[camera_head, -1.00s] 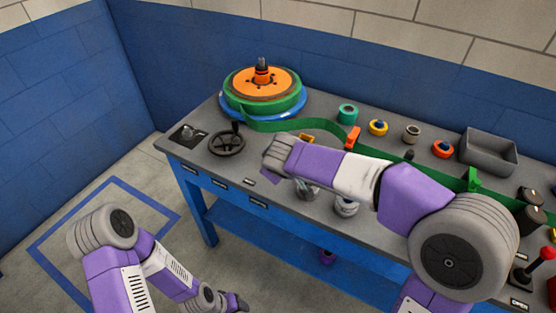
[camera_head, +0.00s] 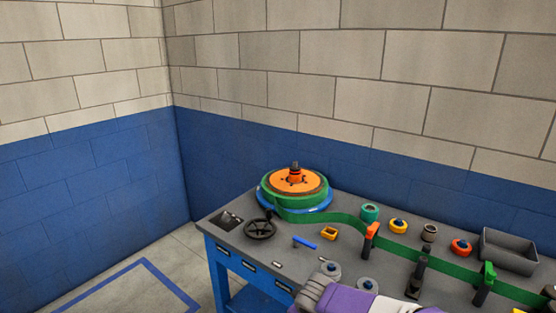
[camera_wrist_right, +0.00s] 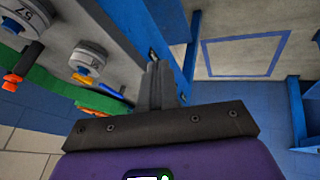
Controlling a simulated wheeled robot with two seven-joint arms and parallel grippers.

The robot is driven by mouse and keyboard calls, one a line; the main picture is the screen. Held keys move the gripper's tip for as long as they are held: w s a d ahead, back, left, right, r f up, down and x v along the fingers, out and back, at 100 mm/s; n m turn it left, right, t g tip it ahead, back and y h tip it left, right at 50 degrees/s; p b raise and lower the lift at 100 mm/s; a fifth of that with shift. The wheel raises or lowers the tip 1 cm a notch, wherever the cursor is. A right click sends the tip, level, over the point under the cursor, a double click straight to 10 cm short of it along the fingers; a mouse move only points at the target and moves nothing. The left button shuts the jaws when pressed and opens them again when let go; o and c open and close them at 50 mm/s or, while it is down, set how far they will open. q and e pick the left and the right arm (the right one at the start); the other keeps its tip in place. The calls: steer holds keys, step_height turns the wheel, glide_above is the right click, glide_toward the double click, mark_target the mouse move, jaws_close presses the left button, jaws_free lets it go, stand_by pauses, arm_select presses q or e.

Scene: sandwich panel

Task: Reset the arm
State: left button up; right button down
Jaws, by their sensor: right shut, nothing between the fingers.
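My right gripper (camera_wrist_right: 160,86) shows in the wrist view with its two fingers together and nothing between them. It is beside the front edge of the grey-topped bench. My left arm and gripper are out of view.
An orange and green reel (camera_head: 296,182) sits on the bench's far left, with a green band (camera_head: 400,250) running right. A black handwheel (camera_head: 260,229), a blue handle (camera_head: 305,243), a grey bin (camera_head: 509,252) and several small rolls are on top. Floor left of the bench is clear.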

steer(key=s+f+m+g+y+p, duration=0.15)
steer(key=s+f, duration=0.25)
steer(key=f, duration=0.5)
steer(key=s+f+m+g+y+p, duration=0.1)
steer(key=s+f+m+g+y, duration=0.2)
steer(key=f, duration=0.7)
arm_select(q)
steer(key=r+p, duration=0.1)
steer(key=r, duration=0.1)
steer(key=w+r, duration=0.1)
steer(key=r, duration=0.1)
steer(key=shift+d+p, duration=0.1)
steer(key=shift+p, duration=0.25)
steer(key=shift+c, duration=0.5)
arm_select(e)
steer(key=s+d+f+m, duration=0.1)
steer(key=s+f+m, duration=0.2)
steer(key=s+f, duration=0.2)
steer(key=s+d+f+m+g, duration=0.1)
steer(key=s+f, duration=0.4)
steer(key=s, duration=0.5)
steer(key=d+m, duration=0.1)
steer(key=m, duration=0.1)
steer(key=shift+d+f+m+h, duration=0.15)
steer(key=shift+m+h, duration=0.2)
